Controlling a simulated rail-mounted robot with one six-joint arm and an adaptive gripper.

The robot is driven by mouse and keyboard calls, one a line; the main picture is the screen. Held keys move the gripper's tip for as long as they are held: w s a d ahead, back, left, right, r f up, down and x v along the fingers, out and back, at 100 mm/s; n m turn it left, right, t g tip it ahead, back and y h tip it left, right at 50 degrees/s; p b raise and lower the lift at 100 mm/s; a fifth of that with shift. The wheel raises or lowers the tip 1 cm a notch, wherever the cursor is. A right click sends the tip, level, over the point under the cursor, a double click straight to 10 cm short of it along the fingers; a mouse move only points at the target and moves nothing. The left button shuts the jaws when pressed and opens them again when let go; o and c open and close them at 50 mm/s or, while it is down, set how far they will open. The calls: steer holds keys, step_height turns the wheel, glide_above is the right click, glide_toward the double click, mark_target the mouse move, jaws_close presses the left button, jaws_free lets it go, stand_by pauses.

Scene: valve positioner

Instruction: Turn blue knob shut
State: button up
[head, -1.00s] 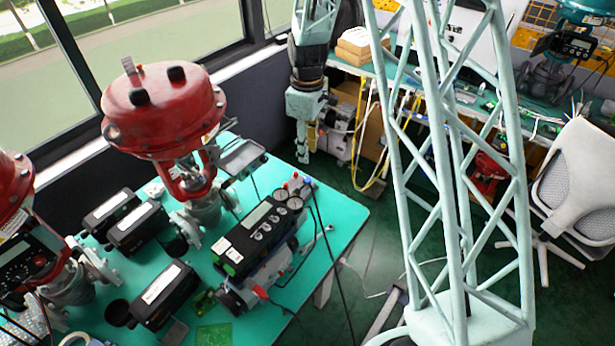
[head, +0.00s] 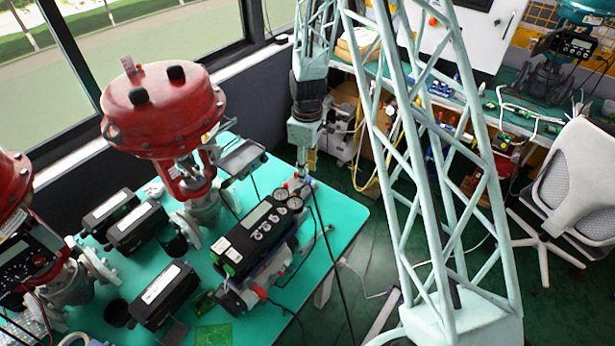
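The black valve positioner (head: 257,236) lies on the green table, with a light display and several round gauges at its right end. Small knobs sit beyond the gauges; a bluish one (head: 304,191), likely the blue knob, is tiny, and its angle cannot be read. A red one (head: 286,185) is to its left. My gripper (head: 302,172) hangs fingers down just above and behind these knobs, overlapping them in the picture. I cannot tell whether it touches the blue knob, or whether its fingers are open or shut.
A red valve actuator (head: 163,108) stands left of the positioner, and a second red one (head: 15,190) is at the left edge. Black boxes (head: 137,226) lie on the green table (head: 345,215). A dark cable hangs over the table's right side.

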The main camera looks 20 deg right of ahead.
steer(key=shift+f, duration=1.5)
steer(key=shift+c, duration=0.2)
steer(key=c, duration=0.8)
